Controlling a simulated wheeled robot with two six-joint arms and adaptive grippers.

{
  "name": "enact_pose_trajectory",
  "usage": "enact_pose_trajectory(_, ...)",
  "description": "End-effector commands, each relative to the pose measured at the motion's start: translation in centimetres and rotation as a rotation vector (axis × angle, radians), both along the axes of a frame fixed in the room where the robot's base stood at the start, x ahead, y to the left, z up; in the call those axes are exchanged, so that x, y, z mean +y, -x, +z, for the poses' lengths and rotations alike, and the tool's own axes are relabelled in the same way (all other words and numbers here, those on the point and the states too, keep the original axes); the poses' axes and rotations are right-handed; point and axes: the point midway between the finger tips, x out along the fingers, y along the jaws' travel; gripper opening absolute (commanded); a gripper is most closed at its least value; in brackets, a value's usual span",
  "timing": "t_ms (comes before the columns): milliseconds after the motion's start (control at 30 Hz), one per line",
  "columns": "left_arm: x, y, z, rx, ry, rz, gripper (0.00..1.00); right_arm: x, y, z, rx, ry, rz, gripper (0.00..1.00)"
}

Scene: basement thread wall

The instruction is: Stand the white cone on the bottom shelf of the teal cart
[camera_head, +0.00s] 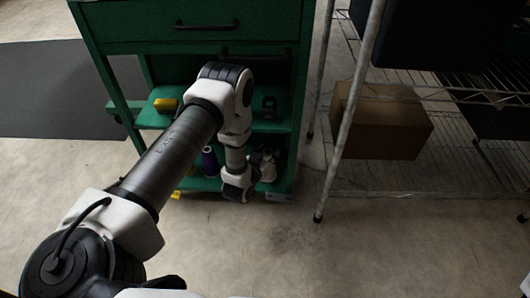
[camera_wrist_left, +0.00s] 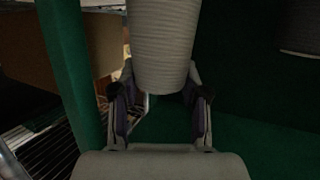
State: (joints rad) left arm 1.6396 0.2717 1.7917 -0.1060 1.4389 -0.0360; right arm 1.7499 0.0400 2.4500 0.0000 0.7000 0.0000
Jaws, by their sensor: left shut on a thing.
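In the left wrist view the white cone (camera_wrist_left: 163,45) fills the top middle, pale and finely ridged, between the fingers of my left gripper (camera_wrist_left: 158,100), which is shut on it. The teal cart (camera_head: 192,20) stands at the upper middle of the head view. My left arm reaches down across its front, with the gripper (camera_head: 240,186) low at the bottom shelf (camera_head: 200,184). In the wrist view green cart surfaces surround the cone. I cannot tell whether the cone touches the shelf. In the head view my arm and gripper hide most of that spot. My right gripper is not in view.
A purple cone (camera_head: 209,161) stands on the bottom shelf, left of my gripper. A yellow object (camera_head: 165,104) lies on the middle shelf. A green cart post (camera_wrist_left: 70,70) is close in the wrist view. Right stands a wire rack (camera_head: 348,118) with a cardboard box (camera_head: 385,125).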

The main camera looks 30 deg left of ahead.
Motion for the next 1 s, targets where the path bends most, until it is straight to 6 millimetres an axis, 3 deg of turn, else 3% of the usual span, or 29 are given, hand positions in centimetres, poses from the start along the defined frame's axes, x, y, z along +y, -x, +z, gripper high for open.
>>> enact_pose_trajectory(33, 0.6, -1.1, -0.5, -0.004, -0.001, 0.001, 0.0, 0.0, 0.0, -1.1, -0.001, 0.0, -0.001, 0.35)
enact_pose_trajectory(267, 2.0, -3.7, -0.7, -0.003, 0.0, 0.0, 0.0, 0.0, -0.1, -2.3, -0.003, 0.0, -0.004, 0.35)
enact_pose_trajectory(300, 1.9, -3.5, -2.2, 0.002, 0.0, -0.001, 0.0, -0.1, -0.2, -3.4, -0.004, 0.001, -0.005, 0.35)
enact_pose_trajectory(400, 1.8, -3.5, -4.1, 0.002, 0.001, -0.001, 0.0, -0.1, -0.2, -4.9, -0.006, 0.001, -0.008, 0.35)
enact_pose_trajectory(767, 1.8, -3.5, -4.2, 0.002, 0.001, -0.001, 0.0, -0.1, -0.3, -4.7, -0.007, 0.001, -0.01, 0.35)
enact_pose_trajectory(800, 1.8, -3.5, -4.2, 0.002, 0.001, -0.001, 0.56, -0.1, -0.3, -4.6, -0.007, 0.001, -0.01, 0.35)
enact_pose_trajectory(833, 1.8, -3.5, -4.1, 0.002, 0.001, -0.001, 0.66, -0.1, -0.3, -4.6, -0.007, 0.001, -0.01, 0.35)
enact_pose_trajectory(867, 1.8, -3.5, -4.1, 0.002, 0.001, -0.001, 0.7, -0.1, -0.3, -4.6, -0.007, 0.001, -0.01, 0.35)
enact_pose_trajectory(1000, 1.8, -3.5, -4.1, 0.002, 0.001, -0.001, 0.7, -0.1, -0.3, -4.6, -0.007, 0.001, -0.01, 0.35)
